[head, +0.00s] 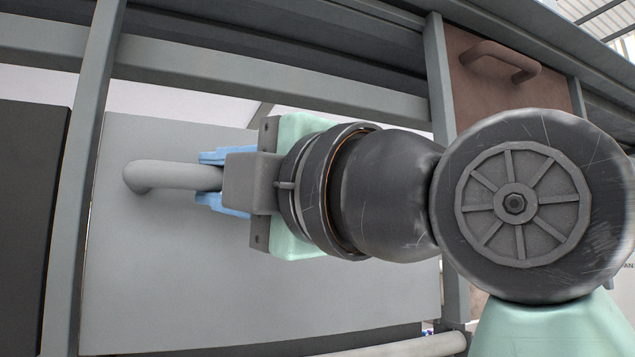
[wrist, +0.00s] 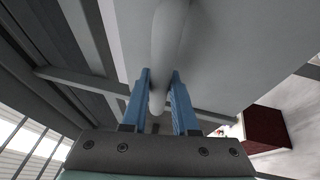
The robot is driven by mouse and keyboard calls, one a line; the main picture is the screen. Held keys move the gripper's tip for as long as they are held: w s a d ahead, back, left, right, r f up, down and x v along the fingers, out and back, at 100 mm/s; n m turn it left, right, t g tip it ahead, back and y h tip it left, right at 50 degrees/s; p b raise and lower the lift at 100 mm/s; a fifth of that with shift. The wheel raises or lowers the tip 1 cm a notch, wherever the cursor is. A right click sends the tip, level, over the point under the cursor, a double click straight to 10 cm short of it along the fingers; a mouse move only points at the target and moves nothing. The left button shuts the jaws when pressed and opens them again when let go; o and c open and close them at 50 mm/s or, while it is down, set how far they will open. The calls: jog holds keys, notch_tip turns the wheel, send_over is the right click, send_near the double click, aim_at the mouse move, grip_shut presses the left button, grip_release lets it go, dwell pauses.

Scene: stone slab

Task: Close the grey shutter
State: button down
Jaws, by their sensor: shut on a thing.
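The grey shutter (head: 180,280) is a flat panel set between two grey uprights in the head view. A gap with a pale background shows above its top edge. Its rounded grey bar handle (head: 165,176) runs sideways near the upper left of the panel. My gripper (head: 210,182) has its blue fingers around the handle, one above and one below, shut on it. In the wrist view the handle (wrist: 170,45) passes between the two blue fingers of my gripper (wrist: 160,95), and the shutter (wrist: 240,50) fills the upper right. My arm hides the handle's right part.
A dark panel (head: 28,190) stands left of the left upright (head: 82,170). A brown panel with its own handle (head: 500,58) is at the upper right. A grey rail (head: 250,82) crosses above the shutter. A light bar (head: 410,346) runs near the bottom.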

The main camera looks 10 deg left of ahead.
jog(key=shift+f, duration=0.4)
jog(key=c, duration=1.1)
grip_release()
jog(key=o, duration=0.4)
jog(key=shift+r, duration=0.1)
jog(key=shift+d, duration=0.1)
jog(key=b+v, duration=0.4)
jog(key=v, duration=0.8)
jog(key=shift+s+d+b, duration=0.3)
